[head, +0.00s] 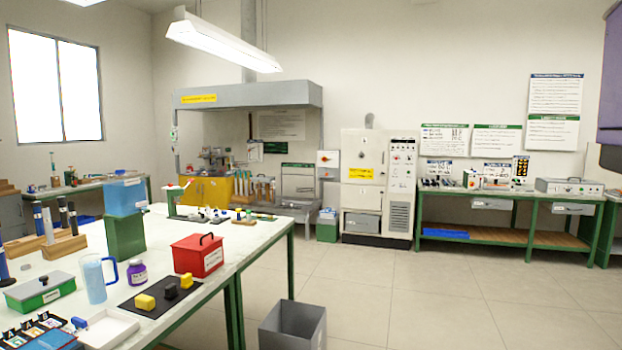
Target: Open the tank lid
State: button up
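No thing in view is clearly marked as the tank, and the labels are too small to read. A red box (198,257) with a black handle on top stands on the near white bench; its top looks closed. A green box (40,294) with a grey lid (42,283) and a dark knob lies at the bench's left front; its lid looks on. A blue box (124,198) sits on a green block (125,236) farther back. My gripper is not in view.
On the white bench (262,233), a light blue jug (94,279), a purple jar (137,272) and a black mat (136,306) with yellow and black blocks stand near the red box. A grey bin (292,325) is on the floor. The tiled floor to the right is clear.

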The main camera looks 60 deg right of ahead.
aim_at(266, 179)
jog(key=z, duration=1.4)
jog(key=i+l+z, duration=0.45)
jog(key=i+z, duration=0.2)
jog(key=i, duration=0.35)
jog(key=i+z, duration=0.45)
jog(key=i, duration=2.25)
jog(key=i+u, duration=0.3)
jog(key=i, duration=0.35)
jog(key=i+u, duration=0.3)
jog(key=i, duration=0.35)
jog(key=i+l+u, duration=0.25)
jog(key=i, duration=0.35)
jog(key=i+j+u, duration=0.1)
jog(key=i+u, duration=0.15)
jog(key=i, duration=0.9)
jog(key=i+l+u, duration=0.2)
jog(key=i, duration=0.95)
jog(key=i+j+u, duration=0.25)
jog(key=i, duration=0.5)
jog(key=i+l+u, duration=0.25)
jog(key=i, duration=0.55)
jog(key=i+u, duration=0.25)
jog(key=i, duration=0.55)
jog(key=i+z, duration=0.15)
jog(key=i, duration=0.65)
jog(key=i+j+z, duration=0.1)
jog(key=i, duration=0.65)
